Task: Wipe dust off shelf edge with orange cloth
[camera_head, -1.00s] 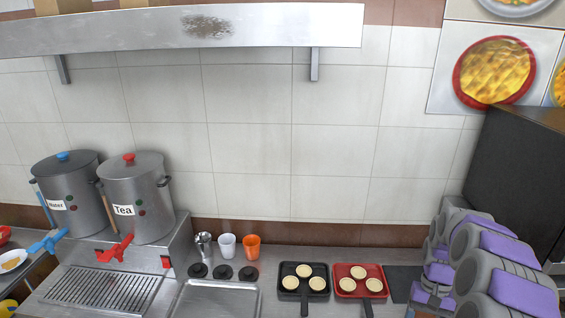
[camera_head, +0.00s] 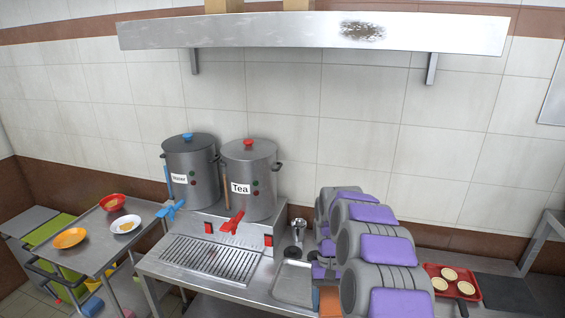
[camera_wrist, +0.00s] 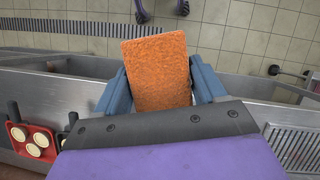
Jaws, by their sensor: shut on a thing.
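The metal shelf (camera_head: 230,36) runs along the top of the head view, with a dark brown dust patch (camera_head: 362,31) on its front edge, right of centre. The orange cloth (camera_wrist: 160,72) is a rough, upright rectangle in the wrist view, held between the two blue-grey fingers of my gripper (camera_wrist: 161,82). A small part of the cloth (camera_head: 329,301) shows low in the head view beside my arm. My gripper is shut on it, well below the shelf and apart from it. My arm hides most of the gripper in the head view.
Two steel stockpots, the Water pot (camera_head: 190,160) and the Tea pot (camera_head: 249,178), stand on the counter left of my arm. A red tray (camera_head: 450,282) with pale rounds is at right. A side table (camera_head: 100,250) holds dishes. The tiled wall below the shelf is clear.

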